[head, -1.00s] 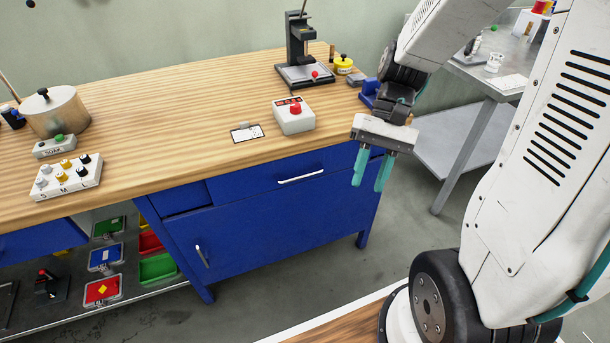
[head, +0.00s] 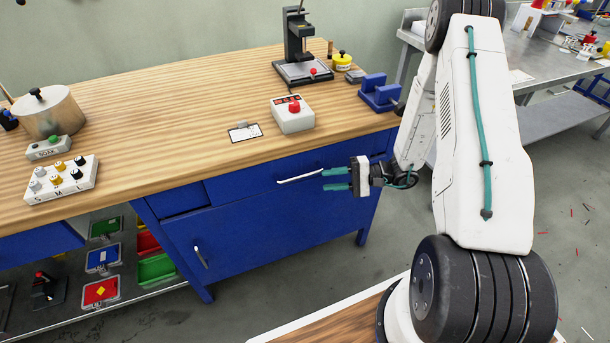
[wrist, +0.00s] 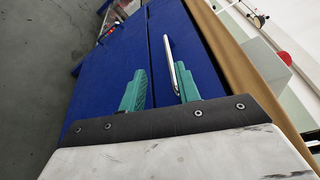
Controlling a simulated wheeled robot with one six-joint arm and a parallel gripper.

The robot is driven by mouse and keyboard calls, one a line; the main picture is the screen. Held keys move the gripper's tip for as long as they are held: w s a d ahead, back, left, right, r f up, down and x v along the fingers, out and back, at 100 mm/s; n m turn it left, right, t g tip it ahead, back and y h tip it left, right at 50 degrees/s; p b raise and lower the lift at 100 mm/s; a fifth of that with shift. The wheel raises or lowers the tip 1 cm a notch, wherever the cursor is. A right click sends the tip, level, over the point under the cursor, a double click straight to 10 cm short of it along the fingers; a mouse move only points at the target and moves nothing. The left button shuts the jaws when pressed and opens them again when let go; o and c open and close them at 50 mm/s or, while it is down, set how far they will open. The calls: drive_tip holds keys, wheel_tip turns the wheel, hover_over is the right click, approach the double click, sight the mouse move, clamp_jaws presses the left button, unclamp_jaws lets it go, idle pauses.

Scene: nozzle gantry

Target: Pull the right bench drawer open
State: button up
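The right bench drawer (head: 260,178) is a blue front under the wooden bench top, and it looks closed. Its silver bar handle (head: 299,177) runs across the front. My gripper (head: 324,179) is at the right end of the handle, with its teal fingers pointing left along the bench front. The fingers are open and empty.
Below the drawer is a blue cabinet door (head: 240,240) with its own handle. On the wooden bench top (head: 180,120) stand a white box with a red button (head: 293,115) and a blue vise (head: 379,93).

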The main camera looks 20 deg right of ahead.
sight(305, 176)
drive_tip(key=shift+n+t, duration=0.5)
drive_tip(key=shift+n, duration=0.2)
drive_tip(key=x, duration=0.5)
drive_tip(key=w+x, duration=0.1)
drive_tip(key=x, duration=0.1)
drive_tip(key=shift+w+a+r, duration=0.15)
drive_tip(key=shift+w+r, duration=0.1)
drive_tip(key=shift+r, duration=0.1)
clamp_jaws()
